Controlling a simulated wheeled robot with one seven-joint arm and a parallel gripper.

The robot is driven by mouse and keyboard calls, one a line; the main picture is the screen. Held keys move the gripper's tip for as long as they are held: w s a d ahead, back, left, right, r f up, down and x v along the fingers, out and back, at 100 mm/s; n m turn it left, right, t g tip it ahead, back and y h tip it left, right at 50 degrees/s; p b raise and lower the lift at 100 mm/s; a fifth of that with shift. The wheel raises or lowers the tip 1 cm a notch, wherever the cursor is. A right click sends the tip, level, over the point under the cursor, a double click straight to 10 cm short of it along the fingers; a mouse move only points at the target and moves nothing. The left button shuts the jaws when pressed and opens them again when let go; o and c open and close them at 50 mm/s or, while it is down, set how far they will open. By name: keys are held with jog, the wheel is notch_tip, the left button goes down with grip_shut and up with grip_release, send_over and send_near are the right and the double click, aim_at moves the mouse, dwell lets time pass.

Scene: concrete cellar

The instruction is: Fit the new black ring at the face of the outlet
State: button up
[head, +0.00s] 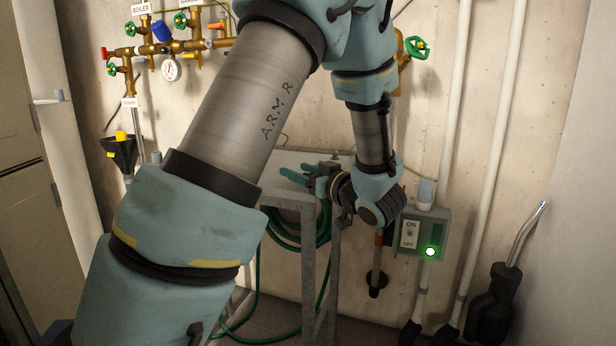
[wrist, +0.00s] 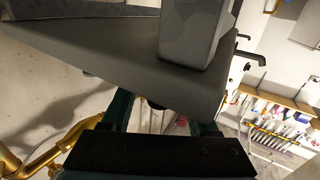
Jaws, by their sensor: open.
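My gripper (head: 288,176) is in front of the wall, over the grey metal stand, with its two green fingers pointing left. In the wrist view the green fingers of my gripper (wrist: 162,118) are apart, and I see nothing held between them. Small dark round parts show at the grey plate's edge near the fingers, but I cannot tell what they are. I cannot make out the new black ring in either view. The outlet's face is not identifiable either; my arm covers much of the middle of the head view.
A grey stand (head: 308,212) carries a coiled green hose (head: 284,238). Brass valves and a gauge (head: 171,69) are on the left wall. A switch box (head: 424,233) shows a lit green lamp, right of my wrist. In the wrist view a grey plate (wrist: 100,55) is close to the fingers.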

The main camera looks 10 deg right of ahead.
grip_shut()
dwell(0.5)
